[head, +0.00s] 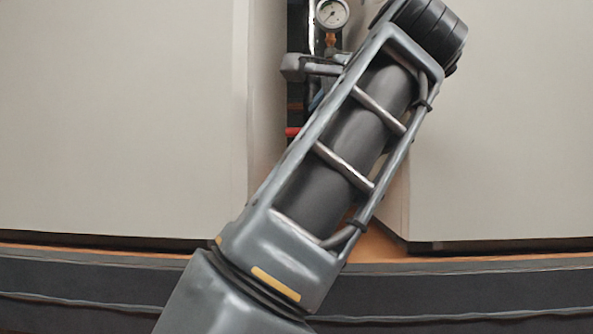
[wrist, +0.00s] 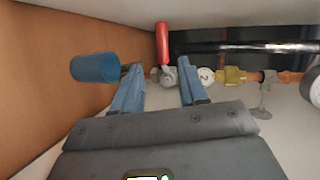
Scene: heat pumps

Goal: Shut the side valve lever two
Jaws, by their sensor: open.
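In the wrist view a red-handled valve lever (wrist: 162,42) stands up from a grey metal valve body (wrist: 168,76). A round white tag (wrist: 206,76), which seems to read 2, sits just right of the valve. My gripper (wrist: 158,68) is open, with one blue finger on each side of the valve and the lever in line with the gap. Nothing is held; I cannot tell whether a finger touches the valve. In the head view my arm hides most of the pipework, and a small red piece (head: 292,132) shows at its left edge.
A blue cylinder (wrist: 95,67) is left of my gripper, near a brown wall (wrist: 45,75). A black pipe (wrist: 240,47), a brass fitting (wrist: 236,77) and a grey lever (wrist: 263,105) lie to the right. Pale cabinets (head: 120,110) flank the narrow gap; a gauge (head: 332,13) is above.

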